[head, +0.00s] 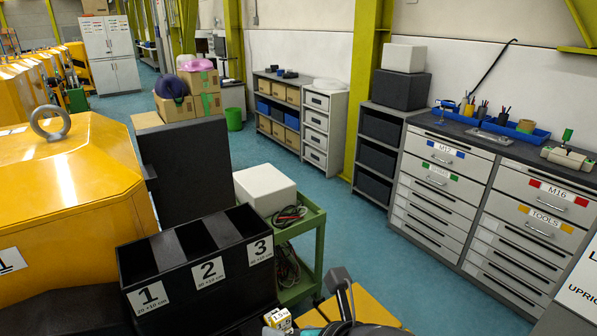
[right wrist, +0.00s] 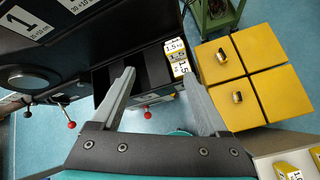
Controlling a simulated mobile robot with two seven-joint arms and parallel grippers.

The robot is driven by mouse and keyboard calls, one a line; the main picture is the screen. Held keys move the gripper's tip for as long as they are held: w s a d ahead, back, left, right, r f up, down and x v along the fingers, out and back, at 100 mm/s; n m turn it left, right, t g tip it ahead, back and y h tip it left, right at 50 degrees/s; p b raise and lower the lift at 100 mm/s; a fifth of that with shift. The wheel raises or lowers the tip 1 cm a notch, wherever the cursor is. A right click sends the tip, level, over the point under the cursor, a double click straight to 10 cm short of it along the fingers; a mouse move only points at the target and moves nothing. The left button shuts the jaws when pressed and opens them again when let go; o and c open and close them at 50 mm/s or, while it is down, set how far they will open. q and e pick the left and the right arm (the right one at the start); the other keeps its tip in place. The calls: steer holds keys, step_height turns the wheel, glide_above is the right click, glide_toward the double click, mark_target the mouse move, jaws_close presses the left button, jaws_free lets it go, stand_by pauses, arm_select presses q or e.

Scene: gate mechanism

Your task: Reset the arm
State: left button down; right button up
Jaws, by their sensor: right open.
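No part is plainly marked as the arm. In the right wrist view, thin levers with red ball knobs (right wrist: 71,124) and (right wrist: 147,114) stick out below a black machine part on the left. My right gripper (right wrist: 160,77) is open, with two grey fingers apart and nothing held. Beyond its fingers is a black tray holding a yellow-and-white block marked 1.5 (right wrist: 176,52); this block also shows at the bottom of the head view (head: 278,318). Only a little of the right gripper shows at the bottom of the head view. My left gripper is not in view.
A black bin with slots numbered 1, 2 and 3 (head: 207,270) stands beside a yellow machine (head: 70,190). A green cart (head: 305,225) stands behind the bin. Drawer cabinets (head: 440,190) line the right wall.

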steer(key=s+d+f+m+g+h, duration=0.25)
steer(key=s+d+f+m, duration=0.5)
steer(key=m, duration=1.05)
steer(key=s+d+f+m+g+h, duration=0.25)
steer(key=s+d+f+m, duration=0.5)
steer(key=m, duration=1.05)
step_height(320, 180, down, 29)
steer(key=s+d+b, duration=0.1)
steer(key=d+b, duration=0.1)
steer(key=b, duration=1)
steer(key=s+d+f+b, duration=0.1)
steer(key=s+f+b, duration=0.5)
steer(key=f, duration=0.7)
steer(key=s+d+f+g+b, duration=0.1)
steer(key=s+f+b, duration=0.5)
steer(key=s+f, duration=0.4)
step_height(320, 180, down, 5)
steer(key=shift+s+d+r+n+g+h, duration=0.2)
steer(key=shift+n+g+h, duration=0.1)
steer(key=shift+n, duration=0.1)
